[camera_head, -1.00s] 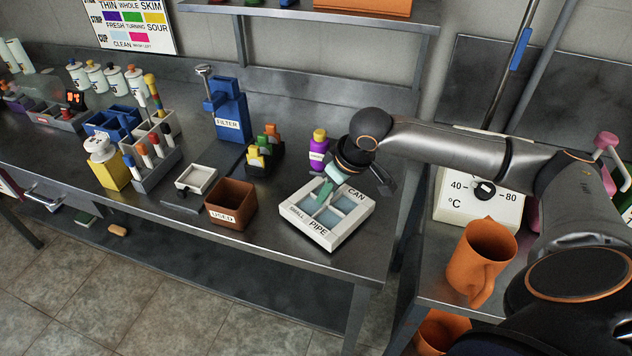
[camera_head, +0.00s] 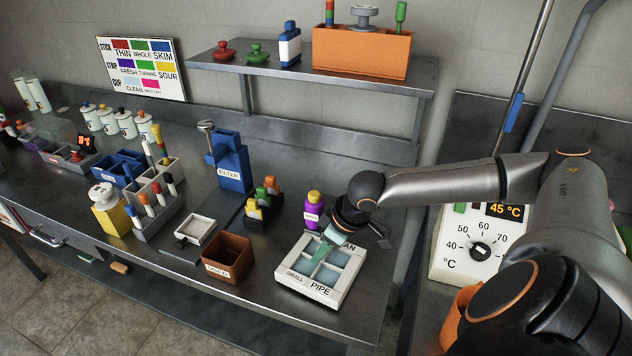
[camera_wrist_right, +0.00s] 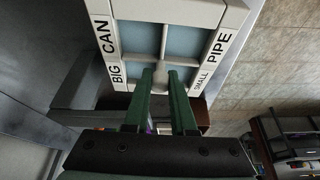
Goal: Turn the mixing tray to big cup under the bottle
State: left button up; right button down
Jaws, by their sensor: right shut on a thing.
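The mixing tray (camera_head: 287,291) is a white square block with pale blue compartments, near the bench's right end. Its rim reads SMALL and PIPE at the left and front; CAN is partly covered at the back. In the right wrist view the tray (camera_wrist_right: 150,10) shows BIG, CAN, SMALL and PIPE. My right gripper (camera_head: 321,253) reaches down to the tray's middle; in the wrist view its green fingers (camera_wrist_right: 160,76) are shut on the pale centre knob between the compartments. A purple bottle (camera_head: 312,212) with a yellow cap stands just behind the tray. My left gripper is out of view.
A brown bin (camera_head: 228,258) stands left of the tray, with a small white square dish (camera_head: 195,230) beyond it. A blue filter stand (camera_head: 230,165) and a black rack (camera_head: 262,203) are behind. A temperature dial box (camera_head: 470,245) is at the right.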

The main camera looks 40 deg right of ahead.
dwell(0.3)
jog(key=c, duration=0.7)
grip_release()
jog(key=shift+c, duration=0.2)
jog(key=p+v, duration=0.2)
jog(key=v, duration=1)
jog(key=shift+r, duration=0.25)
jog(key=shift+s+d, duration=0.1)
jog(key=shift+d, duration=0.05)
